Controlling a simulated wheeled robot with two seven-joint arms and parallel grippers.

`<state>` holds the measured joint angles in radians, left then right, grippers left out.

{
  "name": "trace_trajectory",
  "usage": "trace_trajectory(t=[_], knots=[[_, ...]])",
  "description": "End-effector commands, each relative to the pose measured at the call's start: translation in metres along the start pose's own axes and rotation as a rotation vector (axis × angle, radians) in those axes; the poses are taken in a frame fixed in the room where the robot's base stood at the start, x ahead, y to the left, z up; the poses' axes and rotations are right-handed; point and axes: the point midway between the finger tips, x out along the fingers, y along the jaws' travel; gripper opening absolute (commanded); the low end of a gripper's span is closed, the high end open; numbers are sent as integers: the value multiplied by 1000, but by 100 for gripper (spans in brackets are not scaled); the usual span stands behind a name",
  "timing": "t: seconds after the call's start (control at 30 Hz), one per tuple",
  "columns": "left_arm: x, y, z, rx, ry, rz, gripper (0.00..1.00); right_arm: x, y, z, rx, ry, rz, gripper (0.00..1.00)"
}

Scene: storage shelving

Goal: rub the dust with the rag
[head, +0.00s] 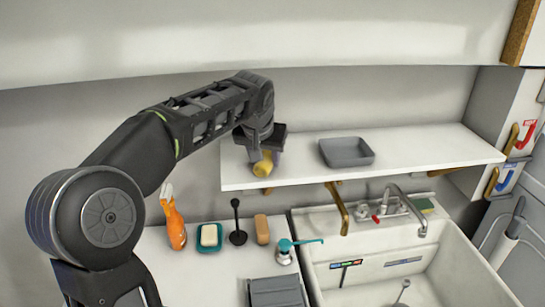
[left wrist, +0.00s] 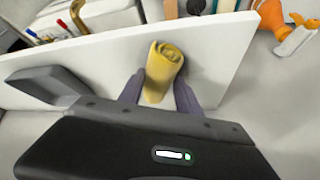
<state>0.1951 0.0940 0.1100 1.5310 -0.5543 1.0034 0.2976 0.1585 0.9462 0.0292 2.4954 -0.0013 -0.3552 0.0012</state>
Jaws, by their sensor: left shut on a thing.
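A rolled yellow rag (head: 263,166) is at the left part of the white shelf (head: 425,147). My left gripper (head: 264,157) points down over the shelf and is shut on the rag. In the left wrist view the rag (left wrist: 163,66) stands out between the two fingers (left wrist: 158,92), with its coiled end showing. I cannot tell whether the rag touches the shelf. I cannot make out any dust on the shelf. My right gripper is not in view.
A grey tray (head: 346,152) sits on the shelf right of the gripper. Below are an orange spray bottle (head: 175,222), a soap dish (head: 209,238), a brown block (head: 262,229), a soap dispenser (head: 285,252) and a sink (head: 390,262) with a faucet (head: 402,205). The shelf's right part is clear.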

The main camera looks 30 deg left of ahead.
Motion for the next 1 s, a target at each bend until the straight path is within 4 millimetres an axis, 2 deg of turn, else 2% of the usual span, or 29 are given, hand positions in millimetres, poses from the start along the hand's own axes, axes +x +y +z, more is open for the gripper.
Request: trace_trajectory(t=[0.37,0.8,1.0], knots=[[-1,-2,0,0,3,1,2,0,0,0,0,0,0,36],[-3,-32,13,0,2,0,2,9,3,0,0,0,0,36],[-3,-34,15,0,0,0,2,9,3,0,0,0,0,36]])
